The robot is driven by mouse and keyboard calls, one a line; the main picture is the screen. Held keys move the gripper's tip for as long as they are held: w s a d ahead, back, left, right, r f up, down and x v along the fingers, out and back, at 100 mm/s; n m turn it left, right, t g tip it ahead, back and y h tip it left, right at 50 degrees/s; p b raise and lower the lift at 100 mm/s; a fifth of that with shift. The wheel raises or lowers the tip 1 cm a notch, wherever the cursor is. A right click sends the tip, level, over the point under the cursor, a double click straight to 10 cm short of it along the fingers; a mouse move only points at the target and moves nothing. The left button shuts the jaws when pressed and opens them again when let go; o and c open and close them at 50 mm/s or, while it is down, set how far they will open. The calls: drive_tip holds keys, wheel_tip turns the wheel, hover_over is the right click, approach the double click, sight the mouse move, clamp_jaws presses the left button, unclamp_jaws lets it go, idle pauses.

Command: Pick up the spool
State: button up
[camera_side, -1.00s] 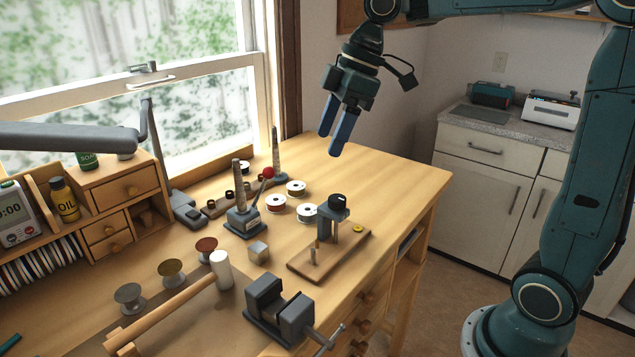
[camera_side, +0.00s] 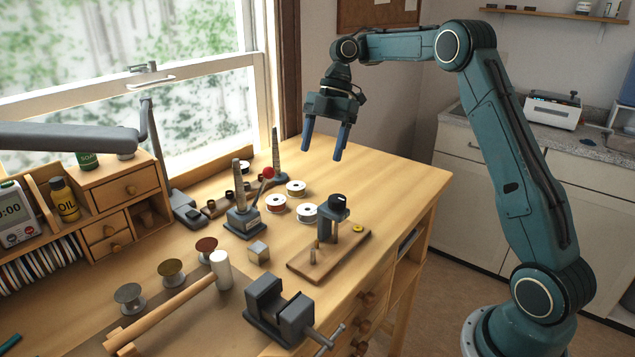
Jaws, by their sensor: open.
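Several white-flanged spools sit on the wooden workbench (camera_side: 400,185). One spool with a yellow-orange core (camera_side: 296,188) stands at the back. A spool with a red core (camera_side: 276,203) is in front of it to the left. A white spool with a dark centre (camera_side: 307,213) is beside the small press. Another white spool (camera_side: 245,166) is farther back, partly hidden by a grey post. My gripper (camera_side: 323,146) is open and empty, its two blue fingers pointing down and apart, above the bench's back part. It touches no spool.
A small press (camera_side: 332,215) on a wooden base, a grey vise (camera_side: 278,310), a mallet (camera_side: 180,300), a metal cube (camera_side: 258,252) and a grey post on a base (camera_side: 242,215) crowd the bench. The bench's back right is clear.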

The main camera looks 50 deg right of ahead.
drive_tip(key=shift+f, duration=0.2)
approach(308, 214)
drive_tip(key=shift+w+d+f, duration=0.1)
drive_tip(key=shift+w+f, duration=0.25)
drive_tip(key=shift+f, duration=0.5)
drive_tip(key=shift+w+d+f, duration=0.1)
drive_tip(key=shift+w+f, duration=0.25)
drive_tip(key=shift+f, duration=0.45)
drive_tip(key=shift+a+f, duration=0.1)
drive_tip(key=shift+x, duration=2.55)
drive_tip(key=shift+s, duration=0.1)
drive_tip(key=c, duration=1.1)
